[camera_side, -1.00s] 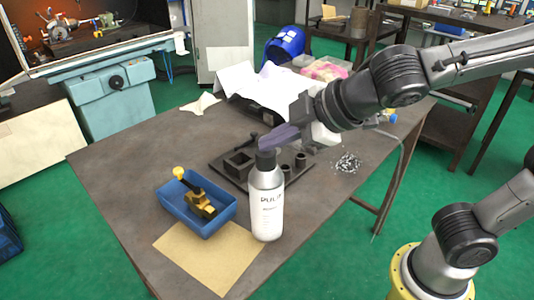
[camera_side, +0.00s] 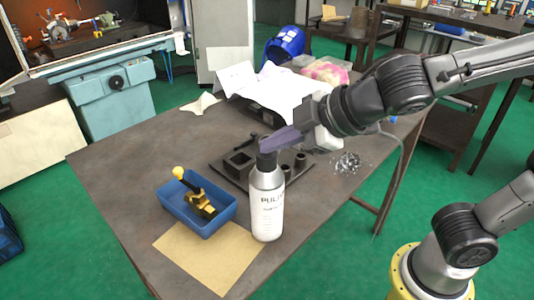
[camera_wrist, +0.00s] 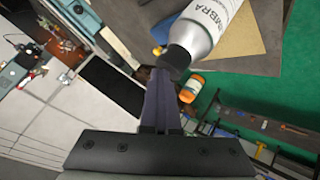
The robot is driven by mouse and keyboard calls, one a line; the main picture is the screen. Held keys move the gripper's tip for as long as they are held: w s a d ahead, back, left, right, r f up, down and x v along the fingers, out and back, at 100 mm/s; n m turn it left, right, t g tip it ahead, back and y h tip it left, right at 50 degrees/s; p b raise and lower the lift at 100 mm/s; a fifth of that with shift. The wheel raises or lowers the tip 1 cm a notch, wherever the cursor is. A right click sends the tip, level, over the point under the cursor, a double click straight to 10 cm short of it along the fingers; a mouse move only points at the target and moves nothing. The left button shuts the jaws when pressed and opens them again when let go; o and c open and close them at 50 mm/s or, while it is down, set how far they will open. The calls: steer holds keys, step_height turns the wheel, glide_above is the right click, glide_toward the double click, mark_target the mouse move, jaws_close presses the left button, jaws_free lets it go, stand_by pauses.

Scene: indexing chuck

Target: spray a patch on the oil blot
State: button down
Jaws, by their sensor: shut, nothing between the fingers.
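A white spray bottle (camera_side: 267,205) with a grey shoulder and dark cap stands upright near the table's front. In the wrist view the bottle (camera_wrist: 212,25) is at the top, its dark cap close to my fingertips. My gripper (camera_side: 268,144) is shut, its dark purple fingers lying at the cap from the right. In the wrist view my gripper (camera_wrist: 160,76) shows the fingers together with nothing between them. I cannot tell whether they touch the cap. I cannot make out an oil blot in either view.
A blue tray (camera_side: 182,216) with a yellow-and-black clamp (camera_side: 199,202) stands left of the bottle. A tan sheet (camera_side: 205,262) lies in front. Behind the bottle is a dark fixture plate (camera_side: 222,172) with raised blocks. Metal shavings (camera_side: 347,163) lie right. The table's left part is clear.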

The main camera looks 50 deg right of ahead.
mark_target(280, 172)
steer(key=f, duration=0.2)
steer(key=f+g, duration=0.1)
steer(key=shift+s+d+f+h, duration=0.3)
steer(key=shift+s+d+f, duration=0.05)
steer(key=shift+s+d, duration=0.05)
steer(key=shift+w+a+r, duration=0.1)
steer(key=shift+r, duration=3.15)
steer(key=shift+r, duration=0.15)
